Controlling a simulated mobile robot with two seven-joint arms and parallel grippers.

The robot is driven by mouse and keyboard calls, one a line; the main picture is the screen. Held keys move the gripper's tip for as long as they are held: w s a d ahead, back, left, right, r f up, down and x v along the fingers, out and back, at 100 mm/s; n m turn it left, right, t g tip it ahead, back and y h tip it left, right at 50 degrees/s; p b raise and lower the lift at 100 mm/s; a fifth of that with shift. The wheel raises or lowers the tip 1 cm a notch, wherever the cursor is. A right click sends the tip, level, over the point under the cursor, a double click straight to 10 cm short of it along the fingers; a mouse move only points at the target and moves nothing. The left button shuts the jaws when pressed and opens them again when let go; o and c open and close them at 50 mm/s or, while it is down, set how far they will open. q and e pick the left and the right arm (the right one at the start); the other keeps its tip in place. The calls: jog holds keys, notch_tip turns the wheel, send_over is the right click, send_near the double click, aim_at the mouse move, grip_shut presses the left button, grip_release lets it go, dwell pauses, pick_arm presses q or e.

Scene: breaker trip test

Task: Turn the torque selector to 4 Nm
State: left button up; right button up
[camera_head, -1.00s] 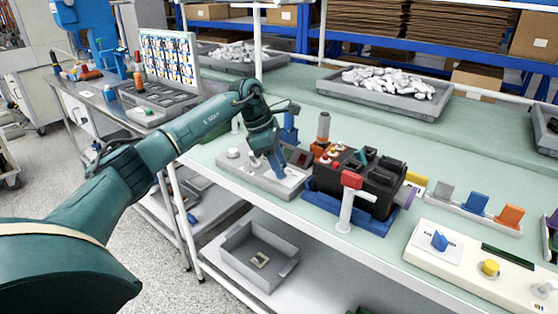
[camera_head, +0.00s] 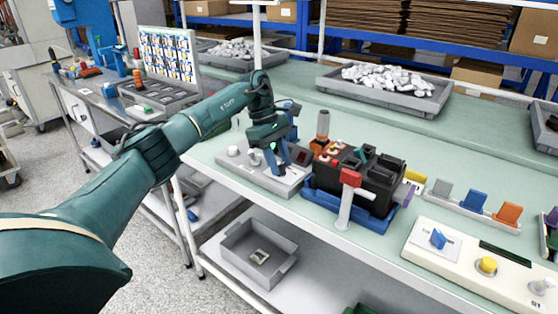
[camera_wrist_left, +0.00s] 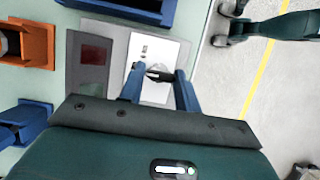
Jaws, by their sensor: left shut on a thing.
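The torque tester, a low grey box (camera_head: 262,180) with a white face plate, stands near the bench's front edge in the head view. In the left wrist view its white plate (camera_wrist_left: 145,52) lies beside a dark red display (camera_wrist_left: 95,52). My left gripper (camera_wrist_left: 157,76) is over the plate, its blue fingers shut on the small dark selector knob (camera_wrist_left: 158,70). In the head view the left gripper (camera_head: 277,172) points down onto the box and hides the knob. The scale marks and the set value are too small to read. My right gripper does not show.
A blue fixture (camera_head: 366,218) with a black breaker and red-handled clamp (camera_head: 350,178) stands close to the right.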

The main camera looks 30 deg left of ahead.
pick_arm(q)
jog(key=o, duration=1)
jog(key=p+v, duration=0.1)
jog(key=v, duration=1.2)
jog(key=shift+r, duration=0.15)
